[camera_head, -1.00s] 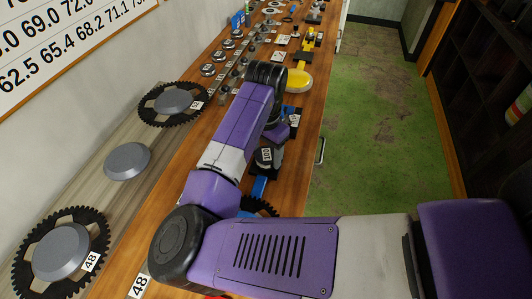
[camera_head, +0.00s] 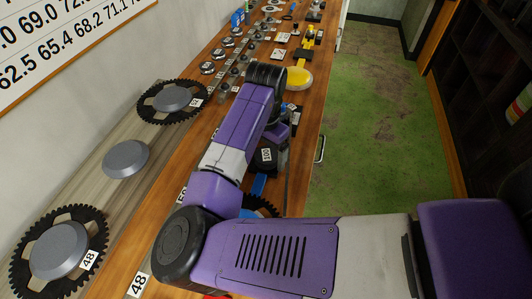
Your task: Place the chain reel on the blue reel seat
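My purple arm reaches over the wooden bench, and its wrist bends down near the bench's right edge. My gripper is hidden behind the wrist, so its fingers do not show. A dark piece with a white "100" label (camera_head: 266,155) sits just below the wrist; I cannot tell whether it is the chain reel or whether it is held. A blue part (camera_head: 258,185) shows below it, partly covered by my arm; it may belong to the blue reel seat. A black toothed wheel (camera_head: 263,205) shows partly beside my forearm.
Large black sprockets (camera_head: 172,100) (camera_head: 58,250) and a grey disc (camera_head: 126,159) lie on a pale board at left. A yellow rounded piece (camera_head: 298,79) and rows of small parts stand farther along the bench. Green floor lies open at right.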

